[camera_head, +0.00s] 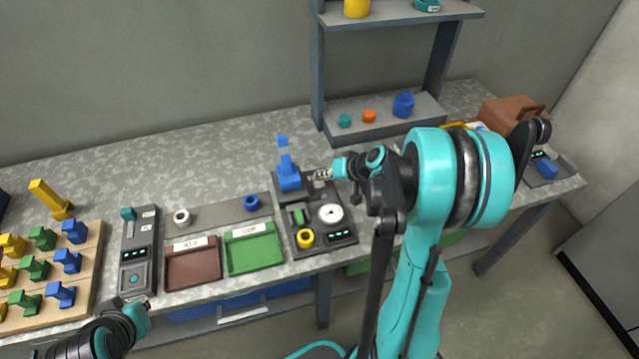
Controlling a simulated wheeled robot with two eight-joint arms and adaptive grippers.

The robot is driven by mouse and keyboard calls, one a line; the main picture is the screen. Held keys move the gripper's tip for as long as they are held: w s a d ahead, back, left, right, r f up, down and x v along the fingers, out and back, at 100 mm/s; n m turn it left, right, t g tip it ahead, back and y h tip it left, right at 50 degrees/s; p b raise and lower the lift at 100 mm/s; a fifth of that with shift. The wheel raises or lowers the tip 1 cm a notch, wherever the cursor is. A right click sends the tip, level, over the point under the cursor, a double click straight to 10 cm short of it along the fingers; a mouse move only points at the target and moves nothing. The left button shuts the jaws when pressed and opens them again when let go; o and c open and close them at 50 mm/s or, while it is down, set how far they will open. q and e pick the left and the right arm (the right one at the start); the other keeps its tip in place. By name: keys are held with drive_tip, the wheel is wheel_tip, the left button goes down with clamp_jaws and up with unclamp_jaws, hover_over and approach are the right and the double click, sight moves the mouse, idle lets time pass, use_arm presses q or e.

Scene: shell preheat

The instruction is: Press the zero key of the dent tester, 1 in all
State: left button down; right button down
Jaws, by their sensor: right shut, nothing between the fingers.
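A dark grey device with a white round dial, which looks like the dent tester (318,249), stands near the front edge of the bench at the middle. It carries a blue upright part (288,178) at its back, a green part (298,217), a yellow ring (305,238) and a small lit display (340,235). I cannot make out which part is the zero key. My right gripper (318,175) is shut and empty, just right of the blue part, above the device's back. My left gripper (146,303) is at the lower left, by the bench's front edge; its finger state is unclear.
A red-brown tray (193,283) and a green tray (254,268) lie left of the device. Another grey device (133,283) and a wooden board (88,292) with several coloured blocks stand further left. A grey shelf (440,104) rises behind. The back-left bench is mostly clear.

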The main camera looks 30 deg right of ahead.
sight(322, 185)
drive_tip(key=shift+f, duration=0.15)
idle(0.5)
drive_tip(key=shift+f+b, duration=0.25)
drive_tip(key=shift+b, duration=0.2)
drive_tip(key=shift+f+b, duration=0.4)
drive_tip(key=shift+f, duration=0.05)
idle(0.4)
drive_tip(key=shift+r, duration=0.15)
drive_tip(key=shift+r+p, duration=0.65)
drive_tip(key=shift+r, duration=0.1)
wheel_tip(322, 185, up, 5)
drive_tip(key=p, duration=0.4)
idle(0.4)
